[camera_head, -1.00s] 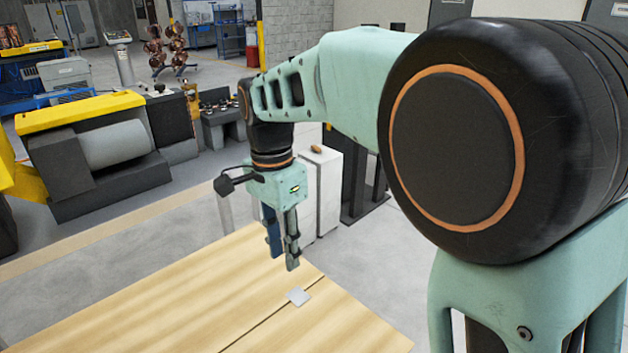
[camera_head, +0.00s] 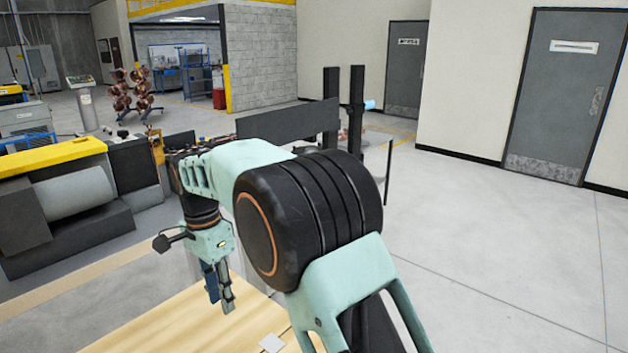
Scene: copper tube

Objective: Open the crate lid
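A pale wooden surface (camera_head: 180,325) fills the bottom of the view, with a dark seam near its right side. It could be the crate's lid, but the crate's sides are not in view, so I cannot tell. A small light-grey square plate (camera_head: 272,342) lies on it near the seam. My gripper (camera_head: 220,306) points down over the far part of the wooden surface, left of and beyond the plate. Its two fingers look apart, with nothing visible between them. It appears to be above the surface, not touching it.
A yellow and grey machine with a large roller (camera_head: 65,195) stands at the left. Two black posts (camera_head: 356,110) and a dark panel (camera_head: 290,125) stand behind my arm. Grey doors (camera_head: 567,95) are at the back right. The concrete floor (camera_head: 500,260) at right is clear.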

